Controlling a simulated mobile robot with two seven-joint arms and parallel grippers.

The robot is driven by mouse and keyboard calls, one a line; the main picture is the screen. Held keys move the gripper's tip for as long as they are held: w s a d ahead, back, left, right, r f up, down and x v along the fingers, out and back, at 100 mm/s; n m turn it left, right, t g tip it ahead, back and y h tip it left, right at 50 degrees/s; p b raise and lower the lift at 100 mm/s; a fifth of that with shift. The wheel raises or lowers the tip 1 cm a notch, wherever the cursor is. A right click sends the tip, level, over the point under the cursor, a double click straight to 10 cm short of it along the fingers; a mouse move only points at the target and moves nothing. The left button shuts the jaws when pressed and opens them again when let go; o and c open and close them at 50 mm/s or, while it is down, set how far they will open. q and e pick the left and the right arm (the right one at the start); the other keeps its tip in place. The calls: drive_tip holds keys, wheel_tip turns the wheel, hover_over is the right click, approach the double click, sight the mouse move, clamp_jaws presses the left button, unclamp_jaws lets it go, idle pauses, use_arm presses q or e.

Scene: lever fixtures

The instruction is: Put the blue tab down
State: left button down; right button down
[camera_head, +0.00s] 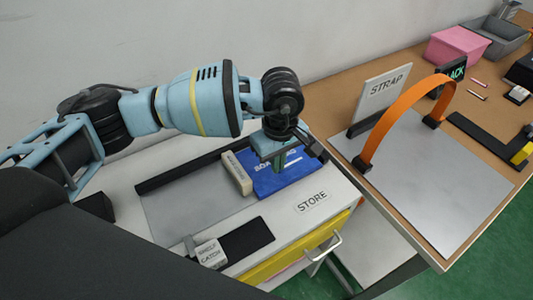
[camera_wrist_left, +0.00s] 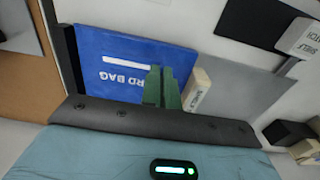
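A flat blue panel (camera_head: 278,172) with white lettering lies on the white cabinet top, and the wrist view shows the same blue panel (camera_wrist_left: 120,58) reading like "BOARD BAG". It is the only clearly blue tab-like thing I see. My left gripper (camera_head: 281,163) points down over it; its green fingers (camera_wrist_left: 163,88) are close together and cover part of the lettering. Nothing shows held between them. Whether the fingertips touch the panel, I cannot tell. My right gripper is in neither view.
A cream lettered block (camera_head: 237,173) stands right beside the panel. A grey plate (camera_head: 185,205) and a "SHELF CATCH" block (camera_head: 210,253) lie nearer. At right, a wooden table carries an orange arch (camera_head: 395,115) and a "STRAP" sign (camera_head: 384,92).

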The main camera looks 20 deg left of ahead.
sight(267, 164)
use_arm(q)
drive_tip(key=w+a, duration=0.3)
drive_tip(key=shift+w+a+f, duration=0.2)
drive_tip(key=shift+w+a, duration=0.05)
drive_tip(key=shift+a, duration=0.05)
drive_tip(key=shift+w+a, duration=0.3)
drive_tip(key=shift+f, duration=0.15)
wheel_tip(267, 164, down, 3)
drive_tip(key=shift+f, duration=0.15)
drive_tip(key=shift+f, duration=0.2)
drive_tip(key=c, duration=1.7)
unclamp_jaws()
